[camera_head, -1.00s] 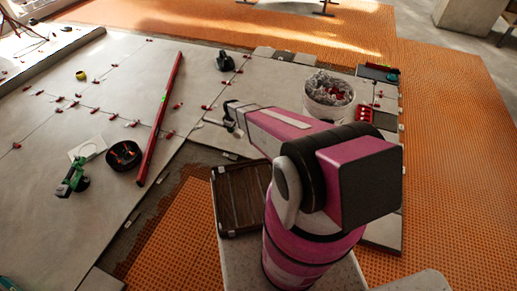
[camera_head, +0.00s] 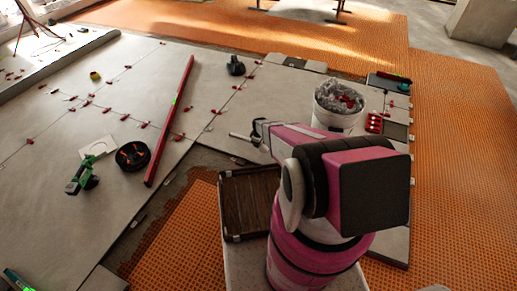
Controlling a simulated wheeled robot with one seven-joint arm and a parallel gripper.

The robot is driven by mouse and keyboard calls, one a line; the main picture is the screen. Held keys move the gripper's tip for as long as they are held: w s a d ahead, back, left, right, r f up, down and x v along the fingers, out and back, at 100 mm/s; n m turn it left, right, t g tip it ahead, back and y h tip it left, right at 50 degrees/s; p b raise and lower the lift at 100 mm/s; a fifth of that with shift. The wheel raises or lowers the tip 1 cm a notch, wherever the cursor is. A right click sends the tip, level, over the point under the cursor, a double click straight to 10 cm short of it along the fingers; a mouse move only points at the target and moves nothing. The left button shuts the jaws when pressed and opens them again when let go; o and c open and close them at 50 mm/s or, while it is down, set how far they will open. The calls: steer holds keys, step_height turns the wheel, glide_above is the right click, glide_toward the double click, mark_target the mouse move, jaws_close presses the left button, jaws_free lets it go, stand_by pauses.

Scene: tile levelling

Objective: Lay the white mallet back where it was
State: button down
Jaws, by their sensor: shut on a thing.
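My gripper (camera_head: 257,136) is at the end of my pink and black arm, over the pale tiles near the middle of the view. It is small here and my arm partly covers it. It is shut on the white mallet (camera_head: 240,136), whose pale end sticks out to the left of the jaws. The rest of the mallet is hidden by my gripper and arm. I cannot tell whether the mallet touches the tiles.
A white bucket (camera_head: 336,108) stands right of my gripper, with a red-topped tray (camera_head: 374,122) beside it. A long red level (camera_head: 170,122), black bowl (camera_head: 133,156) and green tool (camera_head: 83,174) lie to the left. A brown slatted crate (camera_head: 228,215) is in front.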

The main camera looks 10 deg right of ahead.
steer(key=shift+d+f, duration=0.3)
steer(key=shift+f, duration=1.9)
steer(key=shift+f, duration=0.1)
steer(key=c, duration=0.9)
jaws_free()
